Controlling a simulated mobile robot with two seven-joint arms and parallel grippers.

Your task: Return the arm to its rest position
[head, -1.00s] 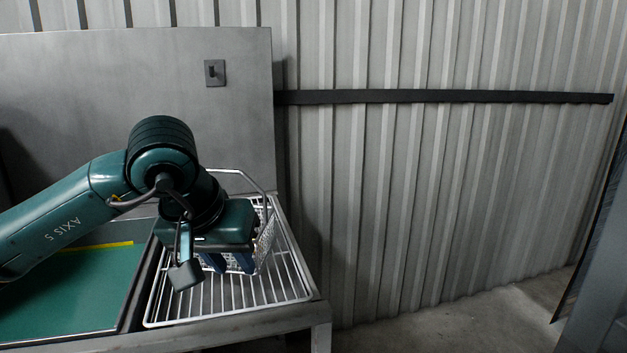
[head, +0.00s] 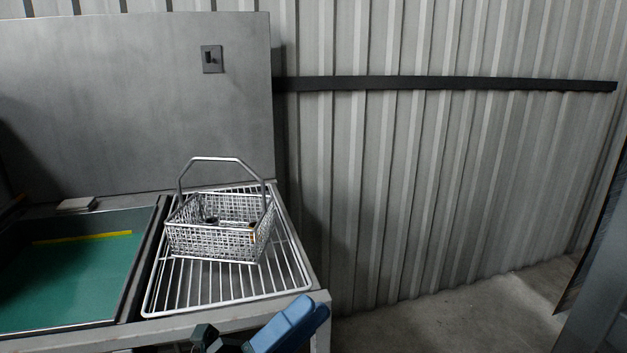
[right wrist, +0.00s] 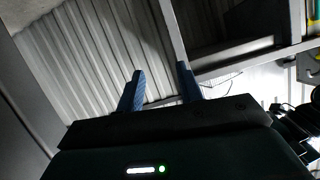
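A wire basket (head: 215,245) with a raised handle and small dark parts inside stands on a white wire rack (head: 205,285). A green-floored tray (head: 70,275) lies left of it. A ribbed wall (head: 440,190) stands behind, with bare floor (head: 430,320) at right.

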